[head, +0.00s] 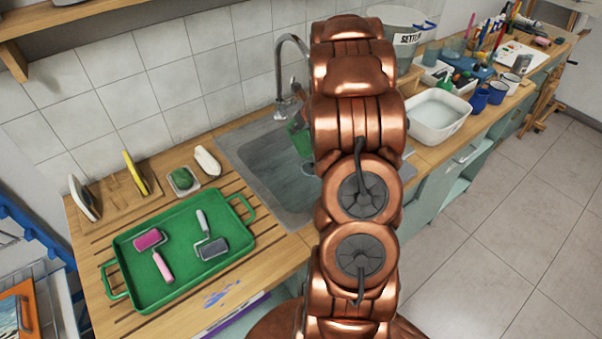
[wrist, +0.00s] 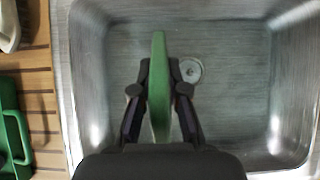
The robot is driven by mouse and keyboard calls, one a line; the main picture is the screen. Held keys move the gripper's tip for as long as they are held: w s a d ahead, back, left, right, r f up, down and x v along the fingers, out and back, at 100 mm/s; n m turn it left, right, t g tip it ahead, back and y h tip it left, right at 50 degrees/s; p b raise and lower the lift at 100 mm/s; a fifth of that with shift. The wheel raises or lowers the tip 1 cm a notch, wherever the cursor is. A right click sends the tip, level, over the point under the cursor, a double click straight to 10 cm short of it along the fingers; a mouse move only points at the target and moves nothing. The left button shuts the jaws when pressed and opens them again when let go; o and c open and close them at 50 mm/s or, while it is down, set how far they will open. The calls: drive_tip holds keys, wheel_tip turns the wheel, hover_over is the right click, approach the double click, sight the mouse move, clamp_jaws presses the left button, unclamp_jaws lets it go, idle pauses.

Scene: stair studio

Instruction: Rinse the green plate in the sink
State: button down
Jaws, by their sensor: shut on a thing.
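The green plate (wrist: 158,90) is seen edge-on in the wrist view, upright between the fingers of my gripper (wrist: 160,85), which is shut on it. The plate is over the sink (wrist: 235,115), near the drain (wrist: 190,70). In the head view a part of the green plate (head: 301,140) shows to the left of my copper arm, under the faucet (head: 284,75). My arm hides the rest of the plate and the right part of the sink (head: 255,160). I cannot tell whether water is running.
A green tray (head: 187,282) with two rollers lies on the slatted wood left of the sink. Brushes, a soap dish (head: 183,180) and a white item (head: 207,160) stand behind it. A white basin (head: 436,115) and blue mugs (head: 479,98) stand right of my arm.

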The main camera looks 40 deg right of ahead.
drive_tip(key=shift+r, duration=1.95)
idle(0.8)
drive_tip(key=shift+r, duration=1.95)
drive_tip(key=shift+a, duration=0.15)
